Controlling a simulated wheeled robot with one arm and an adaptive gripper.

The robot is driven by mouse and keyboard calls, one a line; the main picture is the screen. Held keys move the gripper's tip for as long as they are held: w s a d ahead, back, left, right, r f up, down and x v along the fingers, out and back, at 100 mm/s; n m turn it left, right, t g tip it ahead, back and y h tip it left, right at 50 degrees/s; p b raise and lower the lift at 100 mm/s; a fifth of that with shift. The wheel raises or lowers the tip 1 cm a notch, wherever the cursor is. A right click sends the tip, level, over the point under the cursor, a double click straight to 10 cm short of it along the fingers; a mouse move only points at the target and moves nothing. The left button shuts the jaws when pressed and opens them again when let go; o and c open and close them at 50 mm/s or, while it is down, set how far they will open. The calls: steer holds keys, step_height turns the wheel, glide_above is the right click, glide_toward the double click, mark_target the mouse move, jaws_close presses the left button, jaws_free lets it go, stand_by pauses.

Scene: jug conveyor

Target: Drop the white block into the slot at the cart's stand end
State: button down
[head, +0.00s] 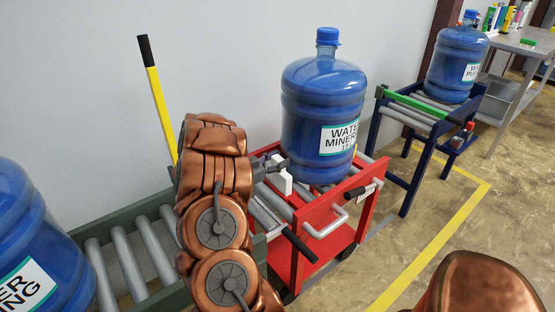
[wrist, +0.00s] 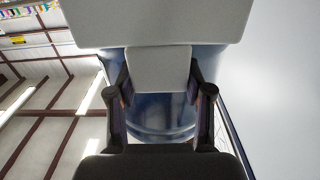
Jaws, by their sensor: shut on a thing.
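My gripper (head: 272,166) is shut on the white block (head: 281,183) at the left side of the red cart (head: 312,216). In the wrist view, both fingers of my gripper (wrist: 158,82) press the sides of the block's narrow part (wrist: 160,68), and its wide part (wrist: 160,22) spreads across the top. The block appears above the cart's rollers, close to the left side of the blue water jug (head: 322,105). The jug stands upright on the cart. I cannot make out the slot, and the block's contact with the cart is unclear.
A dark blue roller stand (head: 393,152) with a green bar and a second jug (head: 456,65) is at the right. A green-grey roller conveyor (head: 130,250) and another jug (head: 35,245) are at the left. A yellow pole (head: 160,110) leans near the wall.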

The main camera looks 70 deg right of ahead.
steer(key=shift+f, duration=0.6)
steer(key=shift+c, duration=1.9)
jaws_free()
steer(key=shift+a, duration=0.1)
steer(key=v, duration=0.7)
steer(key=shift+w+a+r, duration=0.1)
